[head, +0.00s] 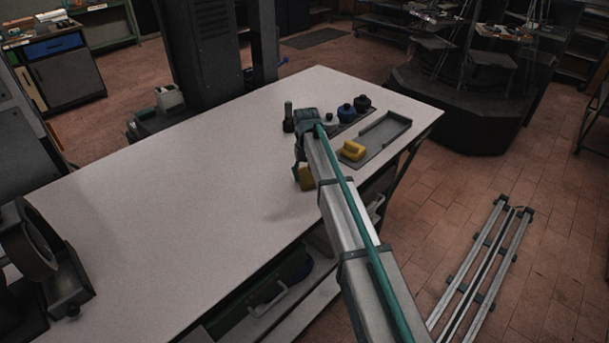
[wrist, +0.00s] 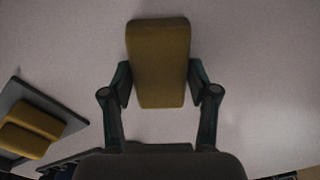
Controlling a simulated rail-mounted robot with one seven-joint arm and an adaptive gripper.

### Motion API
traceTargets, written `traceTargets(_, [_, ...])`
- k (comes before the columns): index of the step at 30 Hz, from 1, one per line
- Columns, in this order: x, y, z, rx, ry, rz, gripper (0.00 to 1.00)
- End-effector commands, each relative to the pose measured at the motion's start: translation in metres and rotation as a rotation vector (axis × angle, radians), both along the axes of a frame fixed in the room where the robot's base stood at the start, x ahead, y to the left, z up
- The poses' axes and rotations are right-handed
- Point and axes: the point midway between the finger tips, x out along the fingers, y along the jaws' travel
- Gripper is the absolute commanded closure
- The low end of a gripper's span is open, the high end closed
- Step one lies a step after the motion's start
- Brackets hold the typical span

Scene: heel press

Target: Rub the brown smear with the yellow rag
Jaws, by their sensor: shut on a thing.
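My gripper (wrist: 159,84) is shut on a yellow rag (wrist: 158,50), a thick pad-like block with one finger on each side of it. In the head view the rag (head: 306,179) shows below my gripper, near the front edge of the white table (head: 190,170). I cannot tell whether it touches the tabletop. No brown smear can be made out in either view; my arm and the rag hide part of the table.
Small dark and blue jars (head: 346,111) and a black bottle (head: 288,117) stand behind my gripper. The table's middle is clear. A dark machine (head: 35,250) stands at the left.

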Motion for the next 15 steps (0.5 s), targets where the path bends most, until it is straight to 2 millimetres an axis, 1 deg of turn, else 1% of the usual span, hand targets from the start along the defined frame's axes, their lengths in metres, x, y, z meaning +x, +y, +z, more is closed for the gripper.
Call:
traceTargets(3, [0.003, -0.002, 0.0, -0.001, 0.0, 0.0, 0.85])
traceTargets(5, [0.002, -0.002, 0.006, 0.0, 0.0, 0.0, 0.85])
traceTargets(7, [0.003, -0.003, 0.025, 0.0, -0.004, -0.001, 0.85])
traceTargets(15, [0.003, -0.005, 0.048, 0.0, -0.001, -0.004, 0.85])
